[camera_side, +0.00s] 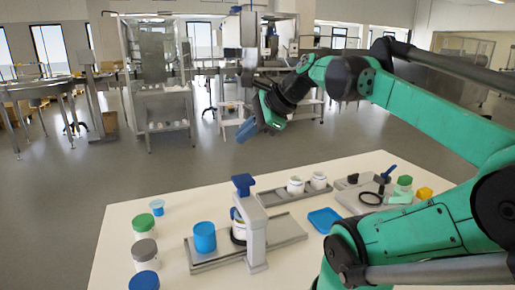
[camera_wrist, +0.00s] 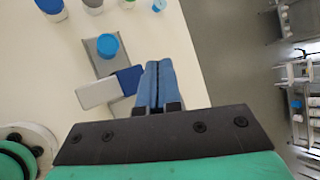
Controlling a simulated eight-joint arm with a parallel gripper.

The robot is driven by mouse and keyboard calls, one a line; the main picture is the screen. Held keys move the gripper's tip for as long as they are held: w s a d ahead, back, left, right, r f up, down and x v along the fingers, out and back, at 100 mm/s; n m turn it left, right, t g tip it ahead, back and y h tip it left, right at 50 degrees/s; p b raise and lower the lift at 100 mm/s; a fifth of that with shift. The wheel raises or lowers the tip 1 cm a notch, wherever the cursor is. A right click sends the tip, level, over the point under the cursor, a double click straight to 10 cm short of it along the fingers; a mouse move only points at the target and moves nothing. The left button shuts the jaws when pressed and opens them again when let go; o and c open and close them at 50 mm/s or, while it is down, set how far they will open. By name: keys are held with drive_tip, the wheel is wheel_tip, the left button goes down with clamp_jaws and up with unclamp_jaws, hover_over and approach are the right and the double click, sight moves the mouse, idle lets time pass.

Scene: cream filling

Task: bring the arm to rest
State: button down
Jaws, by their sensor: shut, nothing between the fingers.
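My gripper (camera_side: 246,131) has blue fingers and hangs in the air above and behind the table, clear of everything on it. In the wrist view the two blue fingers (camera_wrist: 158,70) lie side by side, shut and empty. My green arm reaches in from the right side of the side view, high over the table's right part.
The white table (camera_side: 118,215) holds a grey stand with a blue top (camera_side: 243,183), a blue cup (camera_side: 204,237), several lidded jars (camera_side: 144,252), a tray with two white jars (camera_side: 295,186) and a blue tray (camera_side: 324,220). Open floor lies behind the table.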

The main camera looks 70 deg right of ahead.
drive_tip(key=w+a+f+n+g, duration=0.1)
drive_tip(key=a+f+n, duration=0.4)
drive_tip(key=n, duration=0.8)
drive_tip(key=w+a+f+n+g, duration=0.1)
drive_tip(key=a+f+n, duration=0.5)
drive_tip(key=n, duration=0.8)
drive_tip(key=w+a, duration=0.1)
drive_tip(key=a, duration=0.1)
drive_tip(key=shift+w+a, duration=0.25)
drive_tip(key=shift+a, duration=0.15)
